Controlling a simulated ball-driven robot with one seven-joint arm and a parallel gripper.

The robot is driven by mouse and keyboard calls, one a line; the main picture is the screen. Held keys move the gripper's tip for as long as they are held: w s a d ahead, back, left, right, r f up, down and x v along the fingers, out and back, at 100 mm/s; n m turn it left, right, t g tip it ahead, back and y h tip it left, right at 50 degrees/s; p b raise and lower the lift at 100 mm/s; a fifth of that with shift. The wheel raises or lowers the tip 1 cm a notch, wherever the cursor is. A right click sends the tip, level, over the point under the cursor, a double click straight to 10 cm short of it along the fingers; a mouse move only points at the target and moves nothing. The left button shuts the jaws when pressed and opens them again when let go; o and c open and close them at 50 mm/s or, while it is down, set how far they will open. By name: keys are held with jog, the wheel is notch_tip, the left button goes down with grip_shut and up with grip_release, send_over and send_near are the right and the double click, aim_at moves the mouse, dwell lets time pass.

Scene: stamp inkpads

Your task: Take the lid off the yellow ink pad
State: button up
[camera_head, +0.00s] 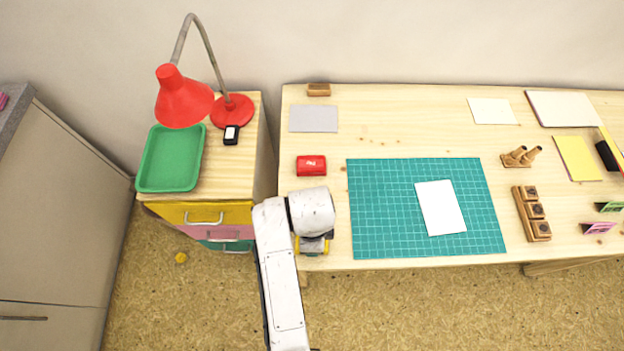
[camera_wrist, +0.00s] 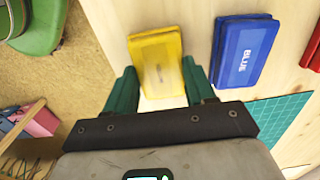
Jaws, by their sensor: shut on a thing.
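The yellow ink pad (camera_wrist: 157,52) lies between the two green fingers of my gripper (camera_wrist: 159,76) in the wrist view. The fingers are shut on its sides near its close end. Its yellow top is on view with faint, blurred lettering. I cannot tell whether the fingers hold only the lid, or whether the lid is apart from the base. In the head view my gripper (camera_head: 313,246) is at the table's front left edge, and my arm hides most of the pad.
A blue ink pad (camera_wrist: 245,50) lies close to the right of the yellow one. A red ink pad (camera_head: 311,166) lies farther back. A green cutting mat (camera_head: 380,215) with white paper is to the right. The drawer unit (camera_head: 205,214) with a green tray (camera_head: 148,184) stands left.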

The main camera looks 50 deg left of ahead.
jog(key=shift+r, duration=0.6)
jog(key=s+d+r+p, duration=0.3)
jog(key=s+d+r, duration=0.6)
jog(key=d+r, duration=0.1)
jog(key=shift+d+r+p, duration=0.3)
jog(key=shift+d+r, duration=0.05)
jog(key=shift+r, duration=0.55)
